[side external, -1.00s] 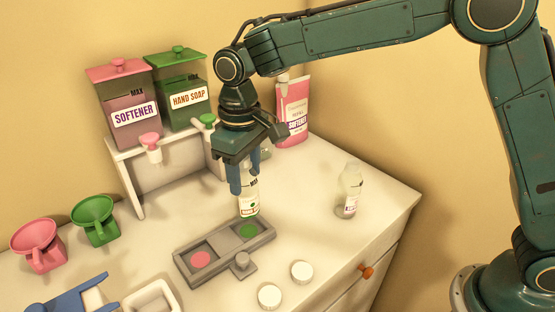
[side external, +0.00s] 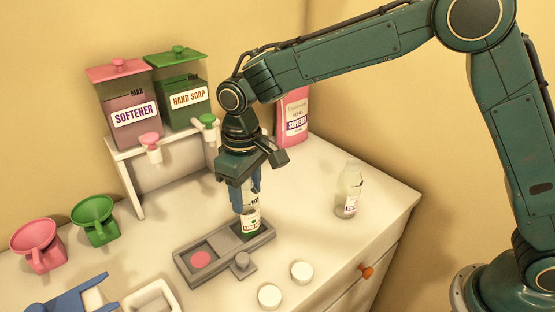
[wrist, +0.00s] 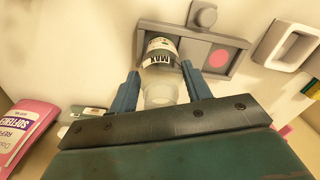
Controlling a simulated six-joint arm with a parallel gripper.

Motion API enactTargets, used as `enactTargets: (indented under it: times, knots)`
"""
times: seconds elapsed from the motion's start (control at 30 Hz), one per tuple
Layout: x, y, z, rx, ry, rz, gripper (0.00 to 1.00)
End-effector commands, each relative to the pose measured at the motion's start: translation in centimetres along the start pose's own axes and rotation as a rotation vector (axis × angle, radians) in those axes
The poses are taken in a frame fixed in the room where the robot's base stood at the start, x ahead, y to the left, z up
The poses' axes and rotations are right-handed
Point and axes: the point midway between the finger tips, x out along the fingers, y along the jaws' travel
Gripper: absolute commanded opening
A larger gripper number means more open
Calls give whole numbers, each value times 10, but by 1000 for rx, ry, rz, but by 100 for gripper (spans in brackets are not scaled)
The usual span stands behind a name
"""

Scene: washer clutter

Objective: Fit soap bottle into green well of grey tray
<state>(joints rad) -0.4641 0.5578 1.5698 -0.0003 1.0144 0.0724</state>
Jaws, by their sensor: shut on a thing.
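The soap bottle (side external: 251,219) is small and clear with a white and green label. It stands upright with its base at the green well (side external: 254,233) of the grey tray (side external: 181,261), covering most of the green. Whether it is fully seated I cannot tell. My gripper (side external: 247,208) points down and is shut on the bottle's upper part. In the wrist view the bottle (wrist: 160,62) is between my two blue fingers, its far end over the tray (wrist: 237,42). The other well, with a pink disc (side external: 201,259), is empty.
Another clear bottle (side external: 348,191) stands to the right. Two white caps (side external: 302,272) lie in front of the tray. A pink softener pouch (side external: 293,117), a dispenser rack (side external: 170,168), pink and green funnels (side external: 94,219) and a white dish (side external: 152,299) surround the work.

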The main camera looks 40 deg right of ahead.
Motion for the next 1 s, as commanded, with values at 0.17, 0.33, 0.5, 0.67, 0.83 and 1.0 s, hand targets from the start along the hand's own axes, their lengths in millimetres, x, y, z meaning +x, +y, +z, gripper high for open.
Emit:
enactTargets:
  times: [0.17,0.33,0.5,0.67,0.83,1.0]
  knots:
    - [3,0,0,0,0,0,11]
    - [3,0,0,0,0,0,70]
    - [2,0,0,0,0,0,70]
    - [1,0,0,0,1,0,70]
    - [-9,0,-1,0,3,0,70]
    - [-28,0,-1,0,3,0,70]
